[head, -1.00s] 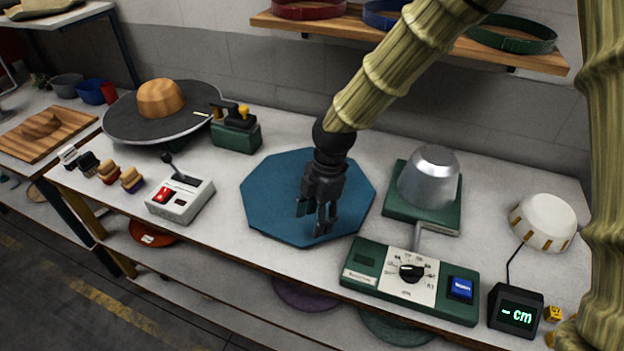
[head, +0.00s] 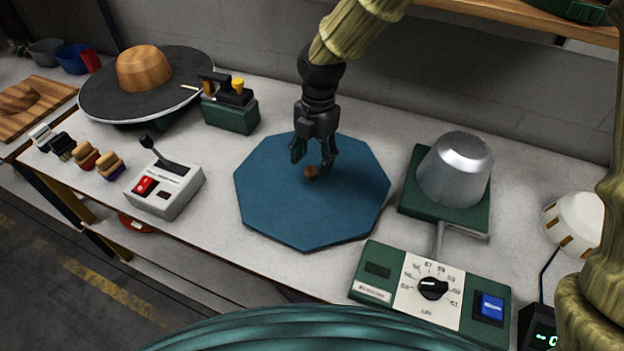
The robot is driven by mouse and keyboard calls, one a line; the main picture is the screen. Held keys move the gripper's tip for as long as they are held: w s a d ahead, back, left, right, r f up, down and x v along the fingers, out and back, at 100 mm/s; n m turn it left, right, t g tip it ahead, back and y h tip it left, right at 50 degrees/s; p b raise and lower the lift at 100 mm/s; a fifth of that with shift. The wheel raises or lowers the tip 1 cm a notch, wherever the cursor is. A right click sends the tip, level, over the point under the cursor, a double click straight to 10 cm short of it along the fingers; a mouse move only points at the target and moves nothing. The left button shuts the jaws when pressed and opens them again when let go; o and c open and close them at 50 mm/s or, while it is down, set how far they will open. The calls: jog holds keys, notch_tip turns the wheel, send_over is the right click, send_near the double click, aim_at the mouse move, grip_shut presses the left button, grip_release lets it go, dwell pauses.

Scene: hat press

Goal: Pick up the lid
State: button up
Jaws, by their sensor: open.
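A flat blue many-sided panel (head: 280,215) lies on the white worktable, with a small brown knob (head: 310,172) near its middle. It looks like the lid. My gripper (head: 313,158) points down over the panel, fingers apart and empty. Its fingertips appear just behind and above the knob in the picture. I cannot tell the exact height gap between the fingertips and the knob.
A green device with a metal dome (head: 455,170) and dial panel (head: 430,288) stands to the right. A lever box (head: 165,190), a green stamp-like tool (head: 230,110) and a hat-shaped form on a dark disc (head: 145,70) stand to the left.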

aim_at(311, 170)
jog(key=w+f, duration=0.1)
jog(key=f, duration=0.1)
jog(key=w+f, duration=0.2)
jog(key=shift+w+a+p, duration=0.1)
jog(key=shift+p, duration=0.3)
jog(key=shift+s+a+f+p, duration=0.1)
jog(key=shift+s+f+p, duration=0.25)
jog(key=shift+s+f, duration=0.55)
jog(key=shift+w+f, duration=0.2)
jog(key=shift+f, duration=0.15)
jog(key=shift+w+f, duration=0.4)
jog(key=shift+s+r, duration=0.2)
jog(key=shift+s, duration=0.05)
jog(key=shift+c, duration=1.4)
grip_shut()
